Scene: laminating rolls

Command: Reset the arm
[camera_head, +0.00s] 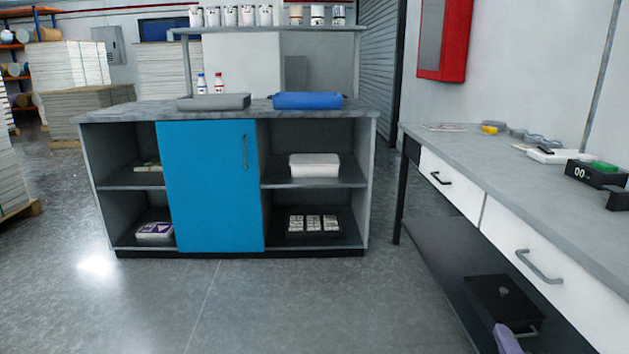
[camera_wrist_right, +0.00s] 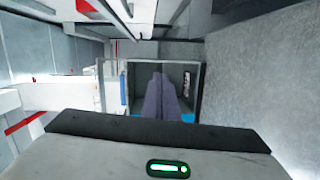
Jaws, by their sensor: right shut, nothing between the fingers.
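My right gripper (camera_head: 507,339) shows at the lower right edge of the head view as a purple-grey piece. It appears in front of a black box with a round knob (camera_head: 500,302) under the right-hand worktable (camera_head: 500,178). In the right wrist view its two purple-grey fingers (camera_wrist_right: 161,100) lie together, shut with nothing between them. My left gripper is in neither view.
White drawers (camera_head: 452,183) front the worktable. The floor (camera_head: 290,305) between is clear.

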